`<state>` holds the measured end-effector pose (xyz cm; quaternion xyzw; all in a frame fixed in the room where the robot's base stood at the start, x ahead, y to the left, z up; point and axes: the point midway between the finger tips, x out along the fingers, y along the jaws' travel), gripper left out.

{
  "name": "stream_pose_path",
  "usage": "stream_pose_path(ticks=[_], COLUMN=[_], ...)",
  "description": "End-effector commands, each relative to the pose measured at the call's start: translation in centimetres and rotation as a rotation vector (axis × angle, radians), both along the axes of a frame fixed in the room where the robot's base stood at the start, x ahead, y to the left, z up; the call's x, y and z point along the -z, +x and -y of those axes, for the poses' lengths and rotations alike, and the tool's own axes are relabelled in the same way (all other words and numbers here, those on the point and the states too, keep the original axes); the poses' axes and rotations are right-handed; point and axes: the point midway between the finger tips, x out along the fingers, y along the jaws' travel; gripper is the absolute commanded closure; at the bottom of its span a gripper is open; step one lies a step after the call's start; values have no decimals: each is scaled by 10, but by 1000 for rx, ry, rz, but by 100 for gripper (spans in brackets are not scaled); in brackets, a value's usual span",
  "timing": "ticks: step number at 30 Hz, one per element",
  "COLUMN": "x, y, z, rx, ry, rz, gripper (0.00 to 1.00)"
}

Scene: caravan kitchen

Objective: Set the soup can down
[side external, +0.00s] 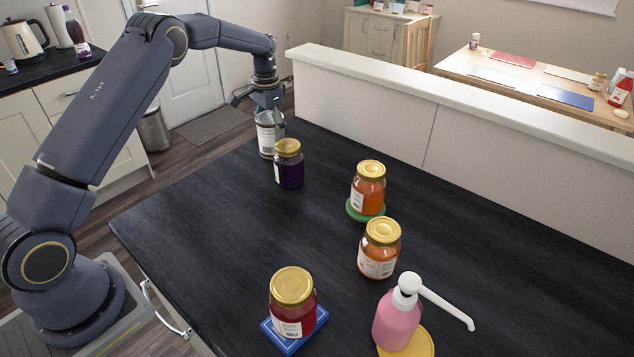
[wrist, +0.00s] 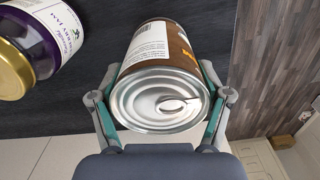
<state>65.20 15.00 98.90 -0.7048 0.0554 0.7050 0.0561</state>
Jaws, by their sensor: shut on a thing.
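The soup can (side external: 266,135) is at the far left edge of the dark worktop, with a white and brown label and a metal top. In the wrist view the can (wrist: 160,98) shows its ring-pull lid close to the camera, between the two fingers. My gripper (side external: 268,104) is shut on the can, one finger on each side; it also shows in the wrist view (wrist: 162,105). Whether the can's base touches the worktop is hidden behind the purple jam jar (side external: 289,165), which stands just in front of it.
An orange jar (side external: 369,187) stands on a green coaster (side external: 364,211). Another orange jar (side external: 380,249), a red jar (side external: 292,302) on a blue coaster (side external: 292,338), and a pink pump bottle (side external: 396,320) on a yellow coaster stand nearer. A low white wall (side external: 400,105) borders the back.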

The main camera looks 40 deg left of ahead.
Motion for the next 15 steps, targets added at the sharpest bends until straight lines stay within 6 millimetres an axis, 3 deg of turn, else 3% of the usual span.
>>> stream_pose_path(ticks=[8,9,15], x=[2,3,3], y=[1,0,0], z=[0,0,0], rx=[0,0,0], ry=[1,0,0], rz=[3,1,1], gripper=[81,21,1])
